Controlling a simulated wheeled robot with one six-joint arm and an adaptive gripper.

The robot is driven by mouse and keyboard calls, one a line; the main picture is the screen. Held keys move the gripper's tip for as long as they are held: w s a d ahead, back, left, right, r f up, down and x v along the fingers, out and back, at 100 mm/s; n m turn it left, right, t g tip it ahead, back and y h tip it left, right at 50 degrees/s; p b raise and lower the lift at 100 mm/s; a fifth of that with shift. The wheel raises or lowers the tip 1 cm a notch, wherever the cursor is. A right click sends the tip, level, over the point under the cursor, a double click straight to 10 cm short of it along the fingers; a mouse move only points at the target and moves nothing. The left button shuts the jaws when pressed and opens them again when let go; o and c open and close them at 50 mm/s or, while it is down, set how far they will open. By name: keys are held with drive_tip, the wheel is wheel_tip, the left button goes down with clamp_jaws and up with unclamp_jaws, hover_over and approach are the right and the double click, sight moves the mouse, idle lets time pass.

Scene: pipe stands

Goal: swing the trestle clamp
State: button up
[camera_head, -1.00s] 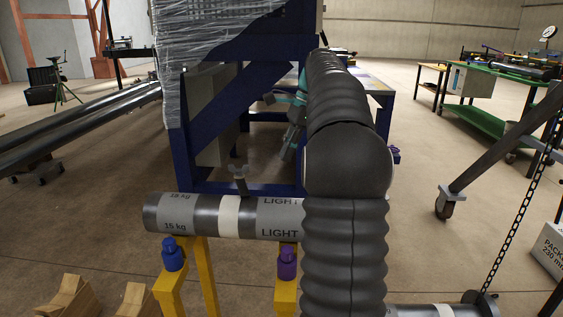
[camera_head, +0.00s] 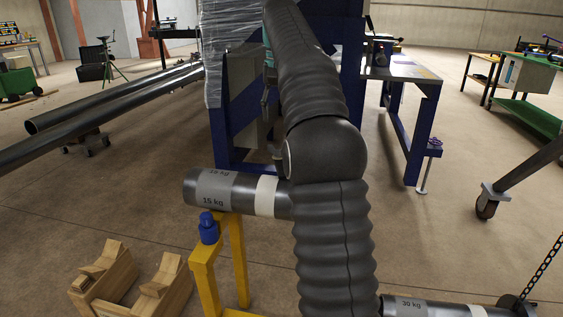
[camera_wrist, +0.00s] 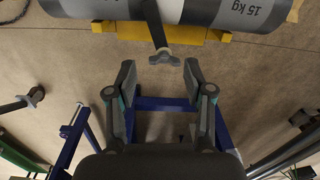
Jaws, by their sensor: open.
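The trestle clamp (camera_wrist: 163,52) shows in the wrist view as a dark bar with a winged grey knob, hanging off the edge of a grey pipe (camera_wrist: 238,12). My gripper (camera_wrist: 159,74) is open and empty. Its two fingers stand on either side just short of the knob, apart from it. In the head view the pipe (camera_head: 214,190), marked 15 kg, lies on a yellow trestle (camera_head: 204,272) with a blue cap (camera_head: 208,230). There my arm hides the pipe's right part and most of my gripper, and I cannot make out the clamp clearly.
A blue frame (camera_head: 222,140) with wrapped goods stands behind the pipe. Wooden cradles (camera_head: 132,282) lie at the lower left. Another pipe (camera_head: 420,306), marked 30 kg, is at the lower right near a chain.

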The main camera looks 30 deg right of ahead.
drive_tip(key=f+n+b, duration=0.1)
drive_tip(key=f, duration=0.3)
drive_tip(key=f+n+b, duration=0.1)
drive_tip(key=f+b, duration=0.1)
drive_tip(key=f, duration=0.3)
drive_tip(key=f+b, duration=0.2)
drive_tip(key=f, duration=0.2)
drive_tip(key=shift+s+d+f+n, duration=0.2)
drive_tip(key=shift+s+f+n, duration=0.05)
drive_tip(key=shift+f+n, duration=0.15)
clamp_jaws()
